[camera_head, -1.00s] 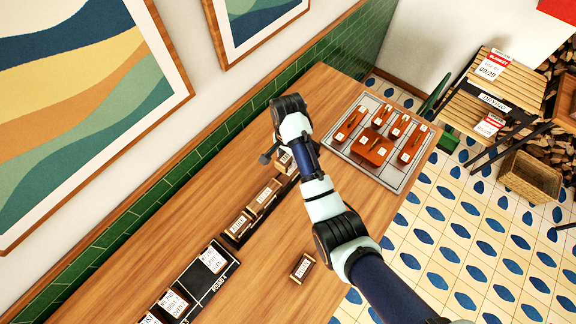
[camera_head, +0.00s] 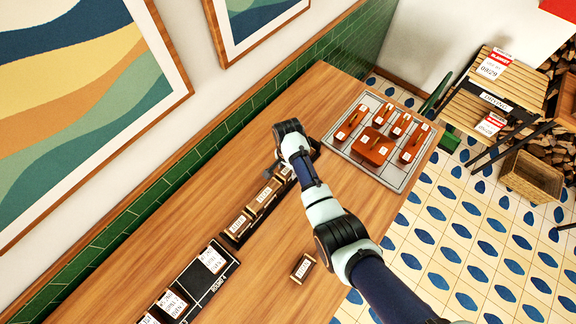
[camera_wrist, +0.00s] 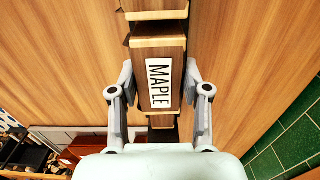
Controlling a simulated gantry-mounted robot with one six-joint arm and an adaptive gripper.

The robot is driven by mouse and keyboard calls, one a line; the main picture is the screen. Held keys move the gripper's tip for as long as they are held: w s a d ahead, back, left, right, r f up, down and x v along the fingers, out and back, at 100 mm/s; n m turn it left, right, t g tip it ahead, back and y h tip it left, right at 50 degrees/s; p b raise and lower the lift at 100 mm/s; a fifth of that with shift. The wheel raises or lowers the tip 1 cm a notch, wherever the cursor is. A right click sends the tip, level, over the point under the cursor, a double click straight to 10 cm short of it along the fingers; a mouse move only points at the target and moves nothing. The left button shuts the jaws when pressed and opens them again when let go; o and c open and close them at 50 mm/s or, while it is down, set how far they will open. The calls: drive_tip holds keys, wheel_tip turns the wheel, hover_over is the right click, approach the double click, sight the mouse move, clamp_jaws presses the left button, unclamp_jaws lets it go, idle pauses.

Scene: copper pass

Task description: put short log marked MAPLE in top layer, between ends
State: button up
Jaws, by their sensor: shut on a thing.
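The short log marked MAPLE (camera_wrist: 152,102) is in the middle of the wrist view, dark brown with pale wooden edges and a white label. My gripper (camera_wrist: 160,112) is shut on it, one finger on each long side. The log is in line with other wooden pieces above and below it in the picture; I cannot tell whether it touches what is under it.
A loose log (camera_head: 302,267) lies apart on the wooden counter (camera_head: 175,215). A black board (camera_head: 222,284) with white cards is at the near left. A grey tray (camera_head: 400,182) with several orange-brown blocks is at right. Green tiled wall (camera_head: 215,128) borders the counter.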

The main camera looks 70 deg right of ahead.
drive_tip(key=o, duration=1.2)
drive_tip(key=shift+f, duration=0.1)
wheel_tip(320, 180, up, 12)
drive_tip(key=shift+r+p, duration=0.15)
drive_tip(key=shift+p, duration=0.65)
drive_tip(key=w+a+r+n+t+h, duration=0.1)
drive_tip(key=w+a+r+n+t, duration=0.5)
drive_tip(key=a, duration=0.6)
drive_tip(key=w+a+r+n+t+h, duration=0.1)
drive_tip(key=w+a+r+n, duration=0.55)
drive_tip(key=a, duration=0.55)
drive_tip(key=s+a+r+n+t, duration=0.1)
drive_tip(key=a+r+n+t, duration=0.1)
drive_tip(key=a, duration=0.3)
drive_tip(key=s+a+r+n+t+y, duration=0.1)
drive_tip(key=a+r+n+t, duration=0.1)
drive_tip(key=a+r+n, duration=0.2)
drive_tip(key=s+a+r+n+t+y, duration=0.1)
drive_tip(key=a+r+n, duration=0.2)
drive_tip(key=a, duration=0.3)
drive_tip(key=shift+a+r+t, duration=0.1)
drive_tip(key=shift+r+t, duration=0.1)
drive_tip(key=shift+t, duration=0.2)
